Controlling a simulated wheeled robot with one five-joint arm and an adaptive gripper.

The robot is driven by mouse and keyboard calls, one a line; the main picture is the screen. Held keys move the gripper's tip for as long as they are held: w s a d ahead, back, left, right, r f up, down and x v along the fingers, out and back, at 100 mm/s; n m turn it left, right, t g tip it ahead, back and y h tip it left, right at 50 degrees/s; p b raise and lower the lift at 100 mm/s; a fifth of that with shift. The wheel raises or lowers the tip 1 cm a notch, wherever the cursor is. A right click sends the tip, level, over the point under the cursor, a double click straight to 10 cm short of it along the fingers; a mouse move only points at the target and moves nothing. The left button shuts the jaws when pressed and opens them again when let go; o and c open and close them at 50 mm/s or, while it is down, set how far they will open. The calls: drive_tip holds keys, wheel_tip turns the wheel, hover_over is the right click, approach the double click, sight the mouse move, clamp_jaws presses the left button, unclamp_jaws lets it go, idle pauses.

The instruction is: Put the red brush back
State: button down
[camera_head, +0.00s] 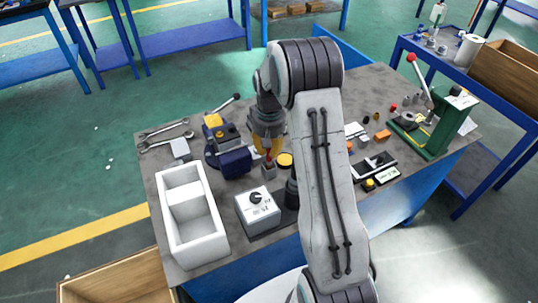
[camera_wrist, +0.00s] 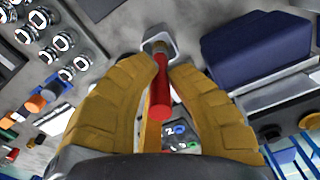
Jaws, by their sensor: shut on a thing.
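The red brush (camera_wrist: 160,92) is gripped between the two yellow fingers of my gripper (camera_wrist: 160,110). Its far end, with a brownish band, points to a small grey holder (camera_wrist: 158,38). In the head view my gripper (camera_head: 268,150) hangs over the workbench, and a bit of red shows between the fingers. The small grey holder (camera_head: 269,172) is right below the fingertips. I cannot tell whether the brush end is inside the holder or just above it.
A blue vise (camera_head: 235,162) stands close on the left. A green press (camera_head: 435,125) stands at the right of the workbench (camera_head: 155,150).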

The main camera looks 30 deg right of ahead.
drive_tip(key=shift+f, duration=1.25)
drive_tip(key=shift+f, duration=0.15)
drive_tip(key=c, duration=1.3)
unclamp_jaws()
